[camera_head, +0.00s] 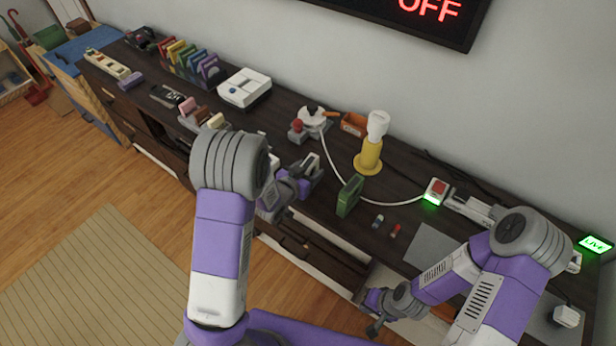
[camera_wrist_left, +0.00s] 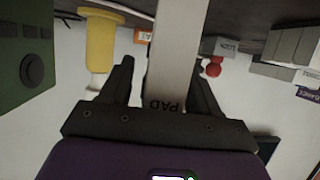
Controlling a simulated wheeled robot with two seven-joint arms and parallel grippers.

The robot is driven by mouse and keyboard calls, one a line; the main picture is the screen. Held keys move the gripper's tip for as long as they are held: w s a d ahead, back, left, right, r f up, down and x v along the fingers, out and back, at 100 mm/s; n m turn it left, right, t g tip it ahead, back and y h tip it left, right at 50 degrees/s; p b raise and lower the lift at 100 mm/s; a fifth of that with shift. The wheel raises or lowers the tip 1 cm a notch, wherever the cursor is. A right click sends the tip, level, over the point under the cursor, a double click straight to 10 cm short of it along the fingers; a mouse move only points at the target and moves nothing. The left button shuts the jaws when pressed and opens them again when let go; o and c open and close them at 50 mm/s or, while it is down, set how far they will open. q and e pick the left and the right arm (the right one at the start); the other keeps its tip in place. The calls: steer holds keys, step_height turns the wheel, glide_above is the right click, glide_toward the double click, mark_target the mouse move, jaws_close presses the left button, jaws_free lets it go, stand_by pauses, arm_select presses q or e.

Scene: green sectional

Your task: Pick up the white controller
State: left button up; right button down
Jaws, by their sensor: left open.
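The white controller (camera_wrist_left: 176,62) is a pale flat bar marked PAD, seen edge-on between my left fingers in the left wrist view. In the head view a light edge of the controller (camera_head: 312,161) shows at my left gripper, mostly hidden by it. My left gripper (camera_head: 308,176) is low over the front part of the dark cabinet. Its fingers (camera_wrist_left: 160,75) are apart, one on each side of the controller; I cannot tell whether they touch it. My right gripper (camera_head: 373,312) hangs in front of the cabinet, away from the controller, and its fingers are too small to read.
A green box (camera_head: 349,195) stands just right of my left gripper. A yellow-and-white lamp-like object (camera_head: 370,150), a joystick (camera_head: 298,128) and a white console (camera_head: 244,88) stand behind. A white cable (camera_head: 335,175) runs across the dark cabinet top (camera_head: 315,205).

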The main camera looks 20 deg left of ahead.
arm_select(q)
jaws_close()
stand_by(0.3)
